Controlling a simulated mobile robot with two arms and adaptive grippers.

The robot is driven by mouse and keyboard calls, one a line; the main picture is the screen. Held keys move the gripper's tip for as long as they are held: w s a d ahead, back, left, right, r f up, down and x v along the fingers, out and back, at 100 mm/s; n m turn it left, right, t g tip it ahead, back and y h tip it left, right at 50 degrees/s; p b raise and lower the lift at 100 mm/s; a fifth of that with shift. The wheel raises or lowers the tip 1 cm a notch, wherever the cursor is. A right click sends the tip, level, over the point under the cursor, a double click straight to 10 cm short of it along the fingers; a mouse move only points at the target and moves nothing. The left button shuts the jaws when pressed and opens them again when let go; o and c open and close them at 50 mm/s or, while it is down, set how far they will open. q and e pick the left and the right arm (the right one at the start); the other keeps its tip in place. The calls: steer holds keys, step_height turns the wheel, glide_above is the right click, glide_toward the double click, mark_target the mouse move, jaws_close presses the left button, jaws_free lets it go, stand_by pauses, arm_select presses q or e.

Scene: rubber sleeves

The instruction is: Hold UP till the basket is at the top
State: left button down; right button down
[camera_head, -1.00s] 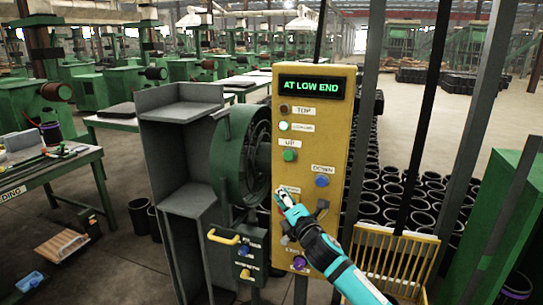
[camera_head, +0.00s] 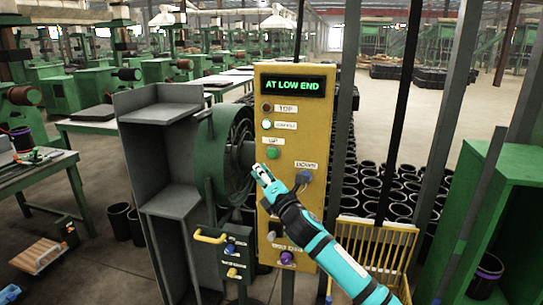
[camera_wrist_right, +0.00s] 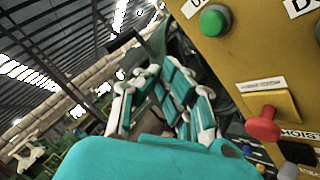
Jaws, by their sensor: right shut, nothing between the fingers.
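A yellow control panel (camera_head: 301,120) stands in the middle of the head view. Its display (camera_head: 292,86) reads AT LOW END. The green UP button (camera_head: 272,153) is on its left side and also shows in the right wrist view (camera_wrist_right: 213,22). The blue DOWN button (camera_head: 304,177) is to the right. The lamp marked TOP (camera_head: 267,107) is dark; the lamp below it (camera_head: 267,124) is lit. A yellow wire basket (camera_head: 375,240) is low at the panel's right. My right gripper (camera_head: 262,172) is shut and empty, just below UP; contact is not apparent. My left gripper is out of view.
A red knob (camera_wrist_right: 263,125) sits lower on the panel in the right wrist view. A grey chute and green fan housing (camera_head: 217,150) stand left of the panel. Dark posts stand at the right, before a green cabinet (camera_head: 470,190). Black sleeves (camera_head: 410,190) cover the floor behind.

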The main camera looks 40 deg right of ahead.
mark_target(272, 153)
steer(key=shift+w+d+b, duration=0.2)
steer(key=shift+w+d, duration=0.9)
steer(key=shift+d, duration=0.2)
steer(key=shift+w+d+b, duration=0.15)
steer(key=shift+w+d, duration=0.9)
steer(key=shift+d, duration=0.25)
steer(key=shift+w+d, duration=0.3)
